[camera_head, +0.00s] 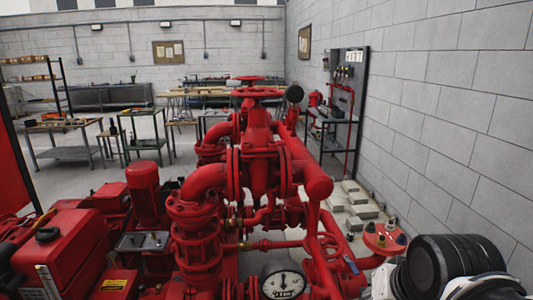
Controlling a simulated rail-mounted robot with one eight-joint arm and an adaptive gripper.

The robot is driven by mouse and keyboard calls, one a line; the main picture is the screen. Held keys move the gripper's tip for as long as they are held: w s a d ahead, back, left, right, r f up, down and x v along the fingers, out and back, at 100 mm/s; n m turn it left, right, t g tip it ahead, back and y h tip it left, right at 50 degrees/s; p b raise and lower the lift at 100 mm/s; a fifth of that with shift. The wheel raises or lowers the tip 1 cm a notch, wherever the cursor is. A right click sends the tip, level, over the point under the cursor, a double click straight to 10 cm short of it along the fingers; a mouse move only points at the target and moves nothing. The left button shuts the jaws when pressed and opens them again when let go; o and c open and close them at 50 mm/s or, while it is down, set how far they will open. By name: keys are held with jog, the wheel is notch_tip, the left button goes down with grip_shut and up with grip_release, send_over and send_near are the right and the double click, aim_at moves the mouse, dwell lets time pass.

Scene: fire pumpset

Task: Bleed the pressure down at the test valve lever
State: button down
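The red pumpset fills the middle, with upright pipes, flanges and a red handwheel (257,92) at its top. A round pressure gauge (283,284) with a white dial faces me at the bottom; its dial is too small to read surely. A small blue lever (351,266) shows on the red pipework to the right of the gauge. It may be the test valve lever, but I cannot tell for sure. Part of my white and black arm fills the lower right corner. My gripper's fingers do not show.
A red flange with bolts (384,238) stands close to my arm. The grey block wall (440,130) bounds the right side. A red motor (143,187) and red box (62,255) stand left. Workbenches (65,140) are farther back, with open floor between.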

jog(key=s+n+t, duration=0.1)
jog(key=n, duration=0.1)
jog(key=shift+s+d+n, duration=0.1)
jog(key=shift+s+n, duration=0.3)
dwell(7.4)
